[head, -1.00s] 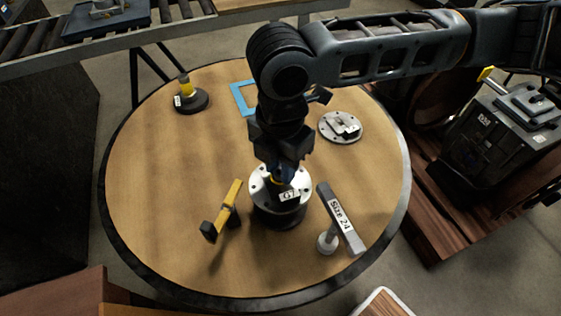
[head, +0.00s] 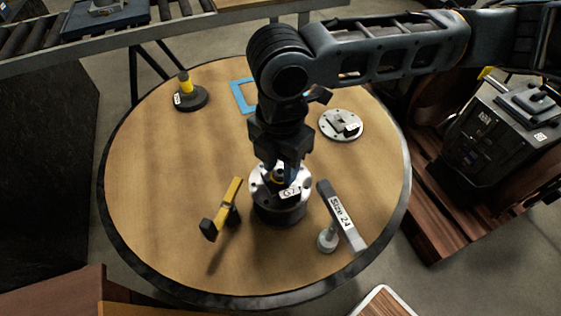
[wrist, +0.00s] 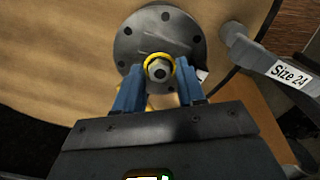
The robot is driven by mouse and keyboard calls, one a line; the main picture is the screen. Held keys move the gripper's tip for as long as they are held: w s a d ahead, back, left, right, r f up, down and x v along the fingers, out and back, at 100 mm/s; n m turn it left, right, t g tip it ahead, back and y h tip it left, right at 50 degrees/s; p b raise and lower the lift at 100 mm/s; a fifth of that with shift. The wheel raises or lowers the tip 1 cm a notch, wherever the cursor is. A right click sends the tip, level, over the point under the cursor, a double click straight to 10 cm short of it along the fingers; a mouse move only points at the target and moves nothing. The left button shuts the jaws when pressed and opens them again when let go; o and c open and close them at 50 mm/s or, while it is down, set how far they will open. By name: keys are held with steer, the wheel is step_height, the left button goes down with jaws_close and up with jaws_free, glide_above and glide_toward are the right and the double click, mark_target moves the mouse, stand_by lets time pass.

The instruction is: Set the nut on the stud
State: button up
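The grey round flange labelled G7 (head: 265,189) stands on the round table, with a ring of bolt holes; it also shows in the wrist view (wrist: 185,32). At its middle is a yellow ring, which looks like the nut (wrist: 172,65), around a grey stud end (wrist: 158,70). In the head view the yellow ring (head: 277,174) is partly hidden by my gripper. My gripper (wrist: 160,75) points down over the flange, its blue fingers spread on either side of the ring, apparently not clamped on it. How far the nut sits down the stud is unclear.
A yellow-handled tool (head: 228,200) stands left of the flange, and a grey Size 24 tool (head: 340,215) stands close on its right. A yellow-topped post (head: 186,92), a blue frame (head: 236,96) and a round plate (head: 341,125) lie farther back. The table's left side is clear.

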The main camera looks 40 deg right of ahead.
steer(key=o, duration=0.3)
steer(key=shift+r, duration=3.9)
